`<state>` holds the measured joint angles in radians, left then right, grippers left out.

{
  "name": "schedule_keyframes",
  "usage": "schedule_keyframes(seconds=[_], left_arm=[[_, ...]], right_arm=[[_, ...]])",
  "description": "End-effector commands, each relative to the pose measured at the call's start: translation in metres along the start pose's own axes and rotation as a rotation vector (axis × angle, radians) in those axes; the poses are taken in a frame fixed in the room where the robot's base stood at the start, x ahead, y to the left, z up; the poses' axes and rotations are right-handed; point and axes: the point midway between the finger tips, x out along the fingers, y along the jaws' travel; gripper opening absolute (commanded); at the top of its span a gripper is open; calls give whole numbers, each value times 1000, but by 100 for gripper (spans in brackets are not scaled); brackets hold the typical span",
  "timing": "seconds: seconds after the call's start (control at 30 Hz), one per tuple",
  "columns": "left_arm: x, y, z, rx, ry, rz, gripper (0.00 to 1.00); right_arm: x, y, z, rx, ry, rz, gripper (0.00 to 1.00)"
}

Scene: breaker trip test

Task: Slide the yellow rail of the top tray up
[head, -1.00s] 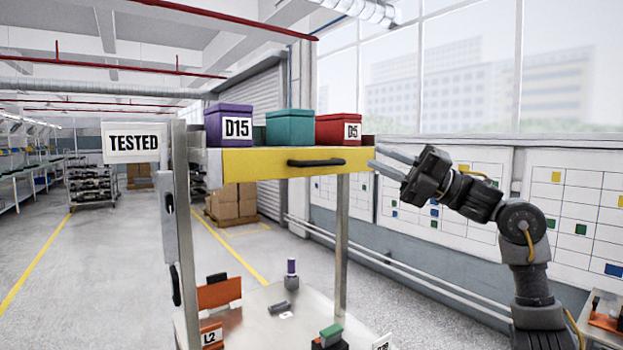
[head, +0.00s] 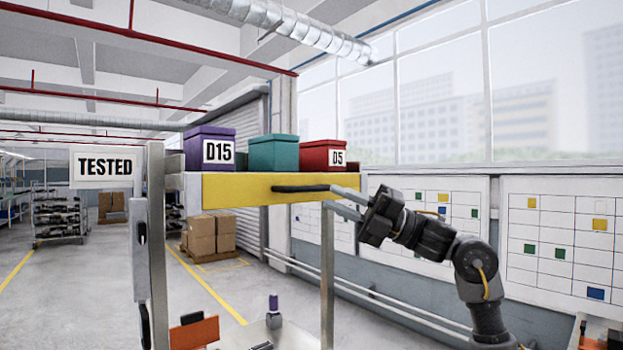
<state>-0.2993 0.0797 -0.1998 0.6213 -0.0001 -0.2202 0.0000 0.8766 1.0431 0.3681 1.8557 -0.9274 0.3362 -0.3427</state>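The top tray has a yellow rail (head: 235,194) along its front, with a dark bar handle (head: 298,188) on its right half. My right gripper (head: 332,196) is at the right end of the rail, in front of it. Its two grey fingers point left and are spread apart, with their tips close to the right end of the handle. I cannot tell whether a finger touches the handle or whether the handle lies between them. A purple D15 box (head: 208,152), a teal box (head: 273,154) and a red D5 box (head: 322,156) stand on the tray. My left gripper is out of view.
A metal post (head: 157,250) with a TESTED sign (head: 103,167) stands at the rack's left. An orange part (head: 194,334) and a small purple-topped item (head: 273,311) show on the lower shelf. Wall charts (head: 560,240) are behind my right arm. Space above the boxes is clear.

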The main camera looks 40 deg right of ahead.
Motion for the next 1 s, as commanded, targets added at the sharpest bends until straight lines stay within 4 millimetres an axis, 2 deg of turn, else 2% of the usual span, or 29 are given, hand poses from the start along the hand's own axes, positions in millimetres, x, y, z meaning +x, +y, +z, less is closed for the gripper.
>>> schedule_keyframes(seconds=[0.03, 0.2, 0.4, 0.73, 0.9, 1.0], left_arm=[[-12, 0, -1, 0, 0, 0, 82], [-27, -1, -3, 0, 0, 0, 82], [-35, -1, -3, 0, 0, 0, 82], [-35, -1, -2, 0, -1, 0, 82], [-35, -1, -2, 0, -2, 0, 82], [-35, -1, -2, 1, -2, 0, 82]], right_arm=[[13, 6, 2, 0, 4, 4, 22], [42, 5, 1, 0, 4, 3, 22], [59, 2, 0, 0, 4, 2, 22], [62, 0, -1, 0, 3, 1, 22], [62, 0, -1, 0, 3, 1, 1], [62, 0, -1, 0, 3, 1, 0]])
